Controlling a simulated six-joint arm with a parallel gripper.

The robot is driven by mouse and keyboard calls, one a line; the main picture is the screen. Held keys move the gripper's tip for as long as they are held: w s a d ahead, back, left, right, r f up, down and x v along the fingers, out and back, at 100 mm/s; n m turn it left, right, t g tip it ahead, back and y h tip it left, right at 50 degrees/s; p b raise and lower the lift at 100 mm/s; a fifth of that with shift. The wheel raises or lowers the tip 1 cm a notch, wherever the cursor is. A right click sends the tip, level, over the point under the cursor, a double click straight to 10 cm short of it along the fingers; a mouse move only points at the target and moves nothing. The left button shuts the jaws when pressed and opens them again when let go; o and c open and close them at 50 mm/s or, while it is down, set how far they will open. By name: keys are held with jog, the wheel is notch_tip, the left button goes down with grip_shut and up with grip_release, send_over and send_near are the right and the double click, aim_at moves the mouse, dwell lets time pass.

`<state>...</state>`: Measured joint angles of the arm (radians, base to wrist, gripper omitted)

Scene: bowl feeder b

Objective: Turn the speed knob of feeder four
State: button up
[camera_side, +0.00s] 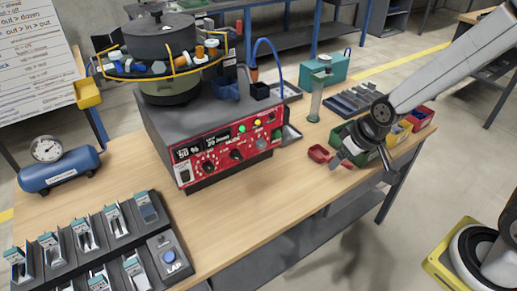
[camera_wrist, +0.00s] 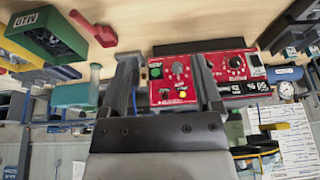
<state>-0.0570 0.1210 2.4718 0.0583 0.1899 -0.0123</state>
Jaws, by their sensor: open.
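The bowl feeder (camera_side: 170,60) stands on a dark box with a red control panel (camera_side: 222,170). I cannot read which knob is for speed, nor any number four. My gripper (camera_side: 362,160) is open and empty, right of the panel and apart from it, near the table's front edge. In the wrist view, which is upside down, the panel (camera_wrist: 212,88) shows beyond and between the fingers, with one knob (camera_wrist: 178,68) between them and another (camera_wrist: 235,62) to the right.
A blue air tank with a gauge (camera_side: 60,170) and dark slotted holders (camera_side: 85,240) are at left.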

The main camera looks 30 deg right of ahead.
jog(key=w+a+f+t, duration=0.35)
jog(key=w+a, duration=0.35)
jog(key=w, duration=0.5)
jog(key=t, duration=1)
send_near(210, 169)
jog(key=shift+w+f, duration=0.15)
jog(key=shift+w, duration=0.5)
jog(key=shift+w, duration=0.1)
jog(key=shift+w, duration=3.8)
